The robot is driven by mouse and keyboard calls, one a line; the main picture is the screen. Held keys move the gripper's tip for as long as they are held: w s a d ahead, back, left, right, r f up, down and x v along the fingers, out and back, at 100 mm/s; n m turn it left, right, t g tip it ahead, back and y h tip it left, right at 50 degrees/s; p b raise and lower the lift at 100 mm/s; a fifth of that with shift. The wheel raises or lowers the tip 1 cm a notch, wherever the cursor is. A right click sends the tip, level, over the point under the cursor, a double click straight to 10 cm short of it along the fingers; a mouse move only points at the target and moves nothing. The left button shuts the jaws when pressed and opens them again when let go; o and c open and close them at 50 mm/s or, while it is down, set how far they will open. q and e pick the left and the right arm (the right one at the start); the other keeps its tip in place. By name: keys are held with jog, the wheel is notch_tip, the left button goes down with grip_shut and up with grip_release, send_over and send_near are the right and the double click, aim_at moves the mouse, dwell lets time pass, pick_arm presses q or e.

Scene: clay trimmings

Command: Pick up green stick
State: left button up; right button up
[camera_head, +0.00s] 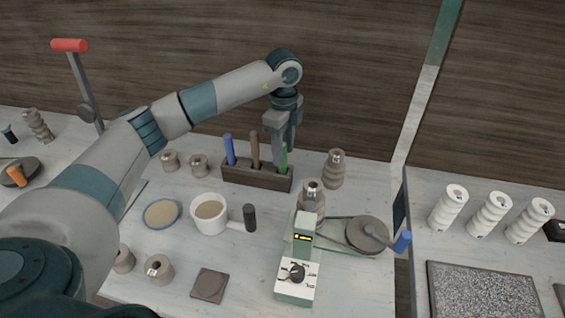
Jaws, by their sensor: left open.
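The green stick (284,158) stands upright in the right end of a dark wooden holder (258,181) in the head view. A brown stick (255,148) and a blue stick (229,150) stand in the same holder to its left. My left gripper (282,147) points down over the right end of the holder, with its fingers open at the green stick. The upper part of the stick is partly hidden by the fingers. I cannot tell whether the fingers touch it. My right gripper is not in view.
A cup (209,214) and a dark cylinder (249,217) stand in front of the holder. A ribbed clay piece (334,170) stands to its right. The tabletop (345,285) at front right is bare.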

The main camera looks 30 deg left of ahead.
pick_arm(q)
jog(key=f+p, duration=0.2)
jog(key=f, duration=0.1)
jog(key=f+p, duration=0.1)
jog(key=shift+w+a+f, duration=0.25)
jog(key=shift+w+f, duration=0.05)
jog(key=shift+w, duration=0.05)
jog(key=shift+f, duration=0.3)
grip_shut()
